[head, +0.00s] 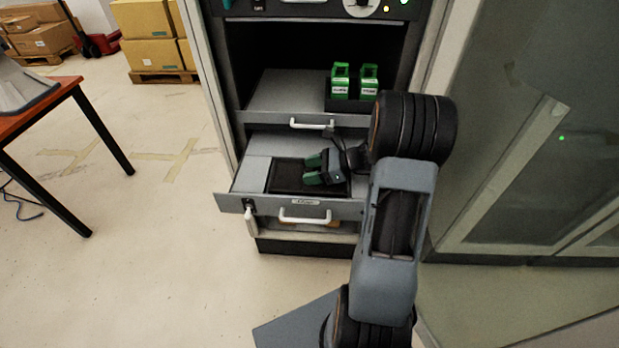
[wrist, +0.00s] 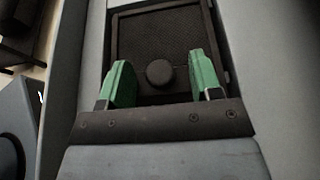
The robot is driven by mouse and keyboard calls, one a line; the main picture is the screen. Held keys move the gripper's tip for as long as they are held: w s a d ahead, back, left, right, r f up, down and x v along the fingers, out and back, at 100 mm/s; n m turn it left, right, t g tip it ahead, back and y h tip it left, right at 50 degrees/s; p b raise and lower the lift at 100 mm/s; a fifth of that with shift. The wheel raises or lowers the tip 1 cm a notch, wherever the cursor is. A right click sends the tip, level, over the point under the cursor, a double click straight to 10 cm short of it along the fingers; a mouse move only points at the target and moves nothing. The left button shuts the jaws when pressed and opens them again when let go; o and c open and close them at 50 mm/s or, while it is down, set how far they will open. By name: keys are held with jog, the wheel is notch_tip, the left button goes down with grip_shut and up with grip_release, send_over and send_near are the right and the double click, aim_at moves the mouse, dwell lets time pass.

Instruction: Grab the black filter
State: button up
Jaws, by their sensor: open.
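The black filter (head: 288,176) is a dark, flat rectangular panel lying in the pulled-out lower drawer (head: 254,172) in the head view. In the wrist view the filter (wrist: 135,45) has a mesh face, a raised frame and a round black knob (wrist: 160,72) near its front end. My gripper (head: 312,168) has green fingers and is over the filter. In the wrist view my gripper (wrist: 161,84) is open, with one finger on each side of the knob. The fingers do not appear to touch the knob. My gripper hides part of the filter in the head view.
An upper shelf (head: 285,90) holds two green-and-white units (head: 340,82) in a dark holder, above my gripper. White handles (head: 305,217) are on the drawer fronts. A red-brown table (head: 35,110) stands at the left, with open floor between it and the cabinet. Cardboard boxes (head: 147,20) are behind.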

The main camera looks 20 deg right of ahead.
jog(key=c, duration=1)
